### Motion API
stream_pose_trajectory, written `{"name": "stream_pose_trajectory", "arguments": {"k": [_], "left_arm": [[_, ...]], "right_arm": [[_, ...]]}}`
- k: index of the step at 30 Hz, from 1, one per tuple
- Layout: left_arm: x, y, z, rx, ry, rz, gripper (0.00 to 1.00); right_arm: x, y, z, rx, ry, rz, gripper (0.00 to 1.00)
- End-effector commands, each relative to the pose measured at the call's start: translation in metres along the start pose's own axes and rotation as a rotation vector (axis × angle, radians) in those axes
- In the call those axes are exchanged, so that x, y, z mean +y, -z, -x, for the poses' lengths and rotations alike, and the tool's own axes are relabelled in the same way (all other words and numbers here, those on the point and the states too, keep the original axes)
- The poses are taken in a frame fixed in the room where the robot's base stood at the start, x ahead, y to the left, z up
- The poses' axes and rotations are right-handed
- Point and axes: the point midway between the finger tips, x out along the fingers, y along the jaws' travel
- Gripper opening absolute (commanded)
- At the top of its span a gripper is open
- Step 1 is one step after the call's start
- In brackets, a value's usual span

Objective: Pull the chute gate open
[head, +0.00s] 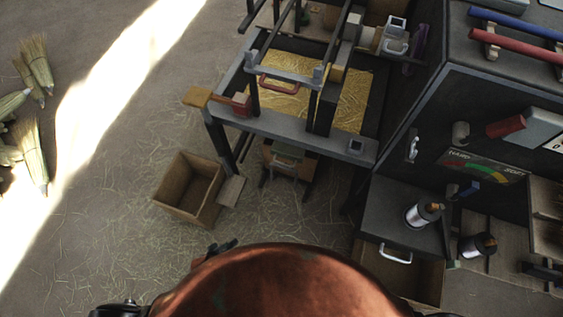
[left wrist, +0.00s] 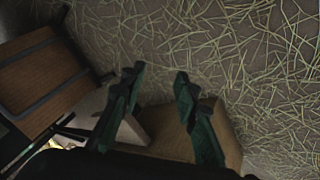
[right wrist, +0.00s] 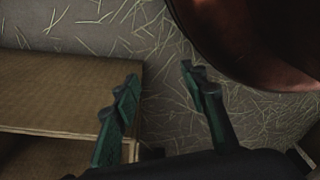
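In the head view, a small wooden chute with a grey handled plate (head: 286,160), which looks like the chute gate, sits under the front of the machine table. The plate looks shut, though its state is hard to tell. My left gripper (head: 222,247) is low and left of my body, apart from the gate. In the left wrist view its green fingers (left wrist: 160,72) are open and empty. Brown slats with dark bars (left wrist: 40,75) show left of them, possibly the chute. My right gripper (right wrist: 160,72) is open and empty in the right wrist view; my body hides it in the head view.
An open cardboard box (head: 187,190) stands left of the chute; a box also shows beneath the left fingers (left wrist: 210,130). An open wooden drawer (head: 405,270) is at right, with its edge near the right fingers (right wrist: 65,105). Straw covers the floor. Brooms (head: 32,150) lie far left.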

Motion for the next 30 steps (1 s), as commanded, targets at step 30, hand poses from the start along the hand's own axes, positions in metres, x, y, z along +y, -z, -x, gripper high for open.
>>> {"name": "stream_pose_trajectory", "arguments": {"k": [30], "left_arm": [[0.376, 0.222, -0.069, 0.016, -0.860, 0.573, 0.29]], "right_arm": [[-0.037, 0.103, 0.102, 0.100, 0.108, -0.030, 0.40]]}}
